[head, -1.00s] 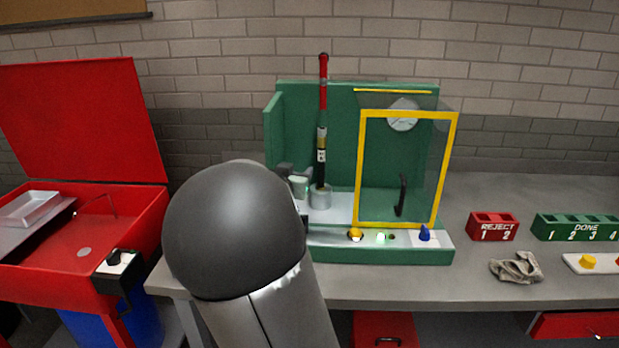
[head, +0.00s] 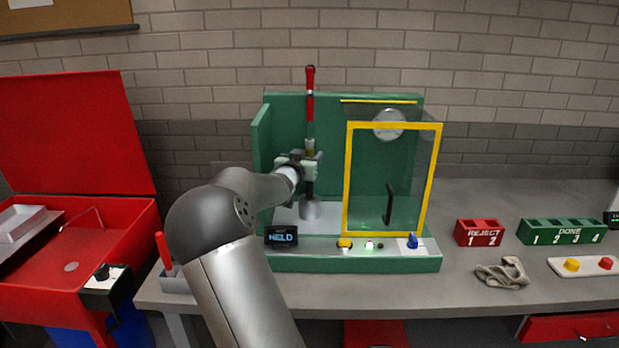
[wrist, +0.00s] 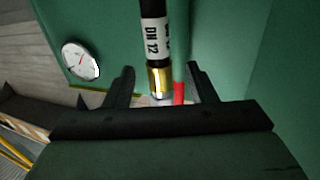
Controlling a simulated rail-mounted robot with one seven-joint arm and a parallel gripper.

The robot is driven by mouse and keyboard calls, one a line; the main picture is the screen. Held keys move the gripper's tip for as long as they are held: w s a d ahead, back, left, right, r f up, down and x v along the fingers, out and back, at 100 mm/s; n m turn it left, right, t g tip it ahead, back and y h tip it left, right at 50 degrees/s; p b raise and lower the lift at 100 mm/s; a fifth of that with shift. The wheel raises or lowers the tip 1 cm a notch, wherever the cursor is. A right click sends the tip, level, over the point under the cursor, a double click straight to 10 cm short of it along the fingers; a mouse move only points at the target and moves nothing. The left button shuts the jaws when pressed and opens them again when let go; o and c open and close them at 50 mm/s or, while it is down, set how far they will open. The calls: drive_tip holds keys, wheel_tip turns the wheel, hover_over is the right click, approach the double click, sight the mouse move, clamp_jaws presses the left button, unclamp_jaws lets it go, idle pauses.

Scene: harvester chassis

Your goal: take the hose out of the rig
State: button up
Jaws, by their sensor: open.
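The hose (head: 310,92) stands upright in the left part of the green rig (head: 263,140), above a grey cylindrical socket (head: 311,209). Its top is red, with a dark lower length. My gripper (head: 309,166) is at the hose's middle, hiding part of it. In the wrist view, the black hose (wrist: 155,35) has a white "DN 12" label and a brass end fitting. It lies between the open fingers of my gripper (wrist: 160,88), with a gap visible on each side. A red part shows behind the fitting.
A clear yellow-framed door (head: 436,180) with a black handle covers the rig's right side. A small display (head: 281,236) reads "HELD". A red reject rack (head: 480,233), a green done rack (head: 561,232) and a crumpled cloth (head: 502,273) lie to the right.

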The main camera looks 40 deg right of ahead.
drive_tip(key=p+x, duration=0.1)
drive_tip(key=x, duration=0.3)
drive_tip(key=shift+d, duration=0.1)
drive_tip(key=shift+r, duration=0.1)
clamp_jaws()
